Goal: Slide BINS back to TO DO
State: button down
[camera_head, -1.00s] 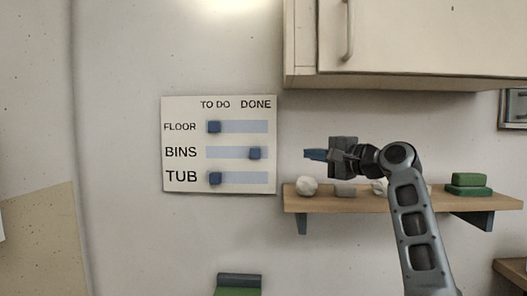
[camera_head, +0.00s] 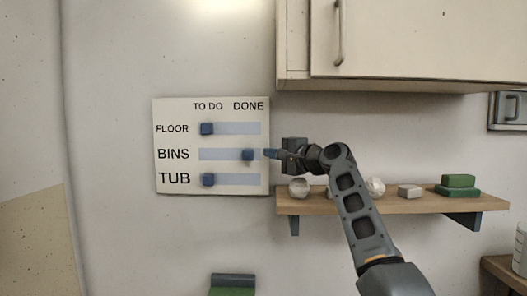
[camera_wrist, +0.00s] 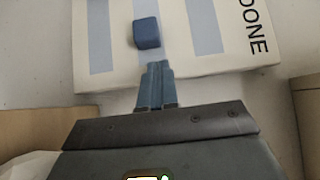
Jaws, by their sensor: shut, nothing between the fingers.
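The white board (camera_head: 180,112) hangs on the wall with rows FLOOR, BINS and TUB under TO DO and DONE. The blue BINS slider (camera_head: 248,155) is at the DONE end of its pale track. The FLOOR slider (camera_head: 207,129) and TUB slider (camera_head: 208,180) are at the TO DO end. My gripper (camera_head: 268,154) is shut and empty, just right of the BINS slider at about its height. In the wrist view the closed fingertips (camera_wrist: 158,68) point at a blue slider (camera_wrist: 146,33), likely BINS, with a small apparent gap.
A wooden shelf (camera_head: 400,204) below my arm holds pale lumps (camera_head: 375,187) and green blocks (camera_head: 457,190). A cabinet (camera_head: 420,45) hangs above it. The wall left of the board is clear.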

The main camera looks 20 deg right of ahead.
jog(key=shift+w+a, duration=0.2)
jog(key=shift+a, duration=0.4)
jog(key=shift+w+a, duration=0.2)
jog(key=shift+a, duration=0.4)
jog(key=shift+a, duration=0.1)
jog(key=w+a, duration=0.1)
jog(key=a, duration=0.3)
jog(key=w+a, duration=0.1)
jog(key=a, duration=0.3)
jog(key=w+a, duration=0.2)
jog(key=a, duration=0.2)
jog(key=shift+p, duration=0.4)
jog(key=shift+s+d, duration=0.15)
jog(key=shift+d, duration=0.15)
jog(key=d, duration=0.1)
jog(key=s+d, duration=0.1)
jog(key=d, duration=0.1)
jog(key=shift+s+d, duration=0.25)
jog(key=shift+d, duration=0.1)
jog(key=v, duration=0.9)
jog(key=shift+s+b, duration=0.2)
jog(key=shift+b, duration=0.25)
